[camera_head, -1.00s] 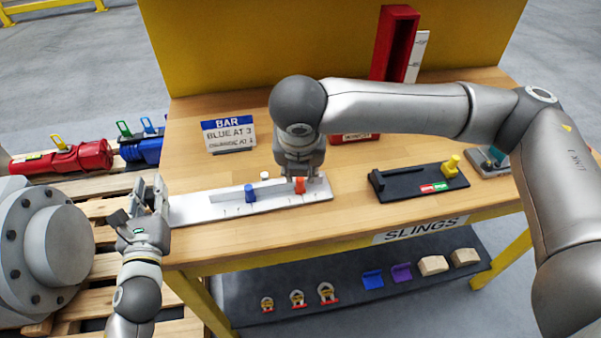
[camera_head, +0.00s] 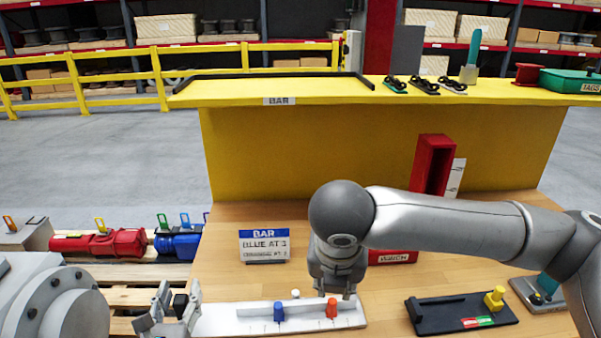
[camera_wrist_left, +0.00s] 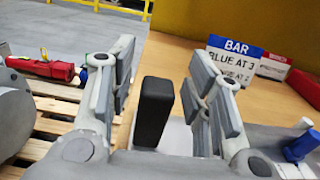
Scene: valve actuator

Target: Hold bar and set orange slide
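The white bar board (camera_head: 218,320) lies on the wooden table, with a blue slide (camera_head: 279,311) and an orange slide (camera_head: 332,308) on it. The blue slide also shows in the left wrist view (camera_wrist_left: 300,147). My left gripper (camera_head: 170,303) is at the board's left end. In the left wrist view its open fingers (camera_wrist_left: 160,95) stand on either side of a black upright block (camera_wrist_left: 153,115), with gaps on both sides. My right gripper (camera_head: 336,287) is above and beside the orange slide; whether its fingers touch or grip it cannot be told.
A sign (camera_head: 264,246) reads BAR, BLUE AT 3; its lower line is unclear. A small white knob (camera_head: 295,294) is behind the slides. A black fixture with a yellow knob (camera_head: 495,298) stands right. A red upright channel (camera_head: 432,165) stands behind my right arm.

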